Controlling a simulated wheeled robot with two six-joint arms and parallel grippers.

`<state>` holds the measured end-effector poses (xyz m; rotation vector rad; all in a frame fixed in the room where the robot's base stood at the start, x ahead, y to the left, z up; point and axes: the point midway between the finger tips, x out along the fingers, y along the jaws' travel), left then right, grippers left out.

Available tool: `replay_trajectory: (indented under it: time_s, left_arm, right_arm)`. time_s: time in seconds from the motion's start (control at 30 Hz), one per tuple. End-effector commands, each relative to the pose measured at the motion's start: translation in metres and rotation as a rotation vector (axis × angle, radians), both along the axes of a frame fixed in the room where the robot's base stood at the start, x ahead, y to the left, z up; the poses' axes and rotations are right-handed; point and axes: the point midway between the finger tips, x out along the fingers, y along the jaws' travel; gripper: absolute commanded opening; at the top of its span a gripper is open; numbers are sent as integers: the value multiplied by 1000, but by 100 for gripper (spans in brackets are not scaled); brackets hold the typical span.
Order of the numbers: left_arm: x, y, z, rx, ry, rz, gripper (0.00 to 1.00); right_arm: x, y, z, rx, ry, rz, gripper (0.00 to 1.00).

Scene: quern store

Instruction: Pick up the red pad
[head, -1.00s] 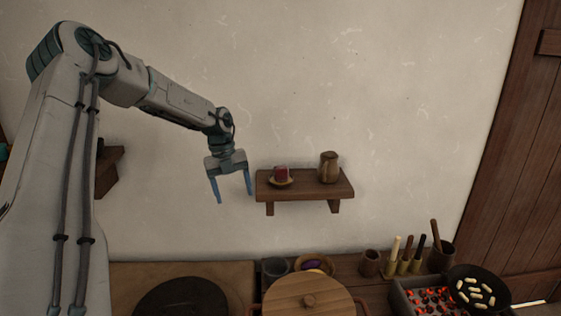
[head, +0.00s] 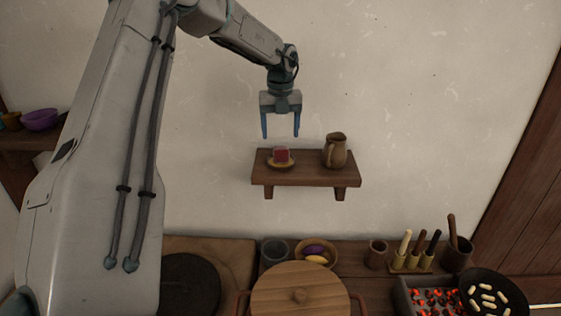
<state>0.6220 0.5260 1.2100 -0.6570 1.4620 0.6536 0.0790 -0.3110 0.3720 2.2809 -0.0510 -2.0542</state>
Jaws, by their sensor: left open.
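The red pad (head: 281,155) is a small dark red block. It sits on a small yellowish dish (head: 281,166) on the left part of a wooden wall shelf (head: 307,180). My left gripper (head: 280,134) is open and empty, with its two blue fingers pointing down. In the picture it hangs just above the red pad, apart from it. My right gripper is not in view.
A brown jug (head: 335,151) stands on the shelf, right of the dish. Below are a lidded pot (head: 275,292), a bowl (head: 330,262), upright tools (head: 422,245), glowing coals (head: 432,298) and a dark pan (head: 494,282). The wall above the shelf is bare.

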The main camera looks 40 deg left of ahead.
Motion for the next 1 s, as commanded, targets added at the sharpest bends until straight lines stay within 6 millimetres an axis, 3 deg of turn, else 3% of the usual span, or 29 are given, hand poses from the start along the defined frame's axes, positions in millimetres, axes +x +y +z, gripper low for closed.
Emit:
replay_trajectory:
  time_s: [0.03,0.2,0.5,0.7,0.93,1.0]
  left_arm:
    - [0,0,-14,1,1,0,69]
    - [0,0,-23,0,0,0,69]
    - [3,6,-50,0,4,1,69]
    - [3,6,-71,1,1,1,69]
    - [3,6,-73,1,-1,1,69]
    - [3,6,-73,1,-1,1,55]
  right_arm:
    - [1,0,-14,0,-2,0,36]
    - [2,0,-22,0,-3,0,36]
    - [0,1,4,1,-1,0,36]
    - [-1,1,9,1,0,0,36]
    - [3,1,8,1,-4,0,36]
    - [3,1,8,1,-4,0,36]
